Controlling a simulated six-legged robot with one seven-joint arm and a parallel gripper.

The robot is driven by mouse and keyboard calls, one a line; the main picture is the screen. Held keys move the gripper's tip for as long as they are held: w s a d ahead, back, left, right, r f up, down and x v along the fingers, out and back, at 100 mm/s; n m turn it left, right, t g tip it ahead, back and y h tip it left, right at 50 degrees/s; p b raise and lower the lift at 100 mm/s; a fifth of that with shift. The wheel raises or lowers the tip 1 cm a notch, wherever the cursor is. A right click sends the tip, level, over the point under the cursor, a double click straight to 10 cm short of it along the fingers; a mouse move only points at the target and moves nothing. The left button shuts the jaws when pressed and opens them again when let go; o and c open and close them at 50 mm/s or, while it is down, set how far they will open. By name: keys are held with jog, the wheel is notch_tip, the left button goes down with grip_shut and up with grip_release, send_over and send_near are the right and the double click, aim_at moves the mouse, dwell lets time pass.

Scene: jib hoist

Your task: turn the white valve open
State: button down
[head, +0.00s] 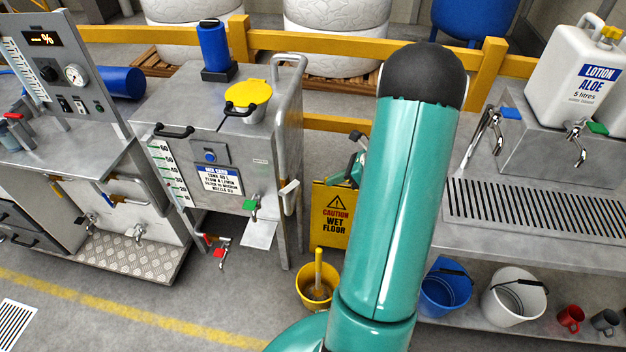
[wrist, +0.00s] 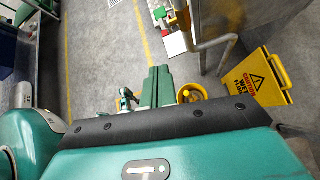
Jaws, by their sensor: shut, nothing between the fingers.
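A white lever handle (head: 289,196), which looks like the white valve, is on the right side of the steel mixing tank (head: 257,160). My gripper (head: 347,172) is shut and empty to the right of this lever, clearly apart from it. My large teal arm link hides much of the gripper in the head view. In the wrist view, teal gripper parts (wrist: 155,86) show above my wrist housing, over the floor. A pale bent pipe or handle (wrist: 207,43) is beyond them; I cannot tell whether it is the white valve.
A yellow wet-floor sign (head: 332,216) and a yellow bucket (head: 318,290) stand close by on the floor. The tank front has a green-handled tap (head: 251,203) and a low red-handled tap (head: 220,252). A steel sink bench (head: 540,205) is at right. Floor at front left is clear.

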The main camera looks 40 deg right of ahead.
jog(key=s+d+f+t, duration=0.2)
jog(key=s+f+t, duration=0.1)
jog(key=s+t, duration=0.15)
send_near(290, 187)
notch_tip(290, 187, down, 3)
jog(key=w, duration=0.1)
jog(key=w+r, duration=0.1)
jog(key=w, duration=0.1)
jog(key=shift+a+r+m, duration=0.25)
jog(key=shift+r+m, duration=0.05)
jog(key=shift+w, duration=0.1)
jog(key=shift+w+a+r, duration=0.1)
jog(key=shift+a+r, duration=0.05)
jog(key=shift+r, duration=0.1)
